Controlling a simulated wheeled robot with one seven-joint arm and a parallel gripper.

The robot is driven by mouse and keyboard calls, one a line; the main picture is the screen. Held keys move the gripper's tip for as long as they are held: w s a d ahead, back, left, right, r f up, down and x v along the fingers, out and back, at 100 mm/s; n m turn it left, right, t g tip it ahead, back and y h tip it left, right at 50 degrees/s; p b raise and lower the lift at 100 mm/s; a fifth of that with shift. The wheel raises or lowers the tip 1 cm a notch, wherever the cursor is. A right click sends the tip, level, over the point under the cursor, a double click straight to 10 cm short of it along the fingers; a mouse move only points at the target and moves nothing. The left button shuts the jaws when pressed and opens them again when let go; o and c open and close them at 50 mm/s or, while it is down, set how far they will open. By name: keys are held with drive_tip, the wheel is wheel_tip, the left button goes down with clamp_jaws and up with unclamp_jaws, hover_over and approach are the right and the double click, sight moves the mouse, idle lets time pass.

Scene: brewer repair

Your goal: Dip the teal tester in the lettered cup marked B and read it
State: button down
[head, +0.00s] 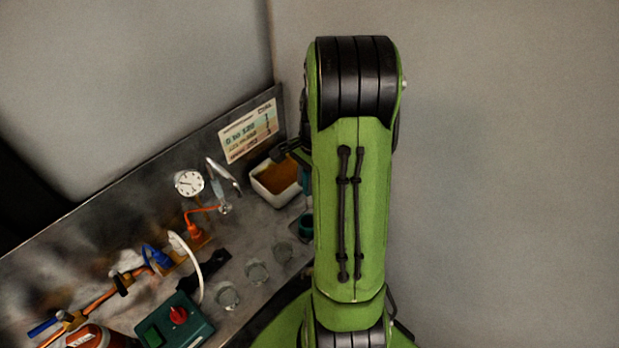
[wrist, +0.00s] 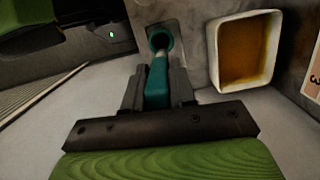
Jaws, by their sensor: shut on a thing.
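My gripper (wrist: 157,82) is shut on the teal tester (wrist: 156,88) in the wrist view. The tester's pale tip points away from me, at the opening of a teal round holder (wrist: 155,33). I cannot tell whether the tip is inside it or just above it. In the head view the teal holder (head: 305,228) shows beside my arm, which hides most of the tester. Three clear cups stand in a row on the bench: a near one (head: 228,295), a middle one (head: 257,272) and a far one (head: 283,252). Their letters are too small to read.
A white tub of brown stuff (wrist: 213,58) is close right of the holder. A placard (head: 248,133) stands at the bench's back. A dial gauge (head: 189,183), orange and blue tools, a white hose and a green box with a red knob (head: 178,316) crowd the left.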

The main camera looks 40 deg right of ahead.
sight(307, 206)
drive_tip(key=shift+s+a+f+b, duration=0.15)
drive_tip(key=shift+a+f+b, duration=0.3)
drive_tip(key=shift+a, duration=0.15)
drive_tip(key=f+b, duration=0.3)
drive_tip(key=shift+d+f, duration=0.2)
drive_tip(key=shift+d, duration=0.1)
drive_tip(key=shift+a+f+b, duration=0.15)
drive_tip(key=shift+f+b, duration=0.4)
drive_tip(key=shift+f, duration=0.15)
drive_tip(key=shift+f+b, duration=1.5)
drive_tip(key=shift+f, duration=0.55)
drive_tip(key=shift+f, duration=0.4)
drive_tip(key=shift+c, duration=1.4)
unclamp_jaws()
